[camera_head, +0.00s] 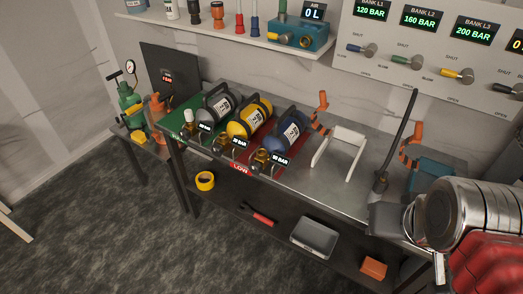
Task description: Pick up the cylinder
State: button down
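Three cylinders lie side by side on the metal bench, each with a dark carry handle, a pale label and a brass valve towards the front. The grey cylinder (218,103) is at the left on a green area, the yellow cylinder (248,120) is in the middle, and the blue cylinder (287,134) is at the right on a red area marked LOW. My red and silver arm (480,215) fills the lower right corner, apart from the cylinders. I cannot make out any gripper fingers.
A white frame (340,151), orange-handled tools and an upright black rod (398,140) stand right of the cylinders. The lower shelf holds yellow tape (205,181), a grey tray (314,237) and an orange block (373,267). A valve panel (430,55) is behind.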

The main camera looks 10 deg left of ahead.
aim_at(245, 123)
jog(key=z, duration=1.1)
jog(key=k, duration=0.95)
jog(key=u, duration=1.45)
jog(key=i, duration=0.35)
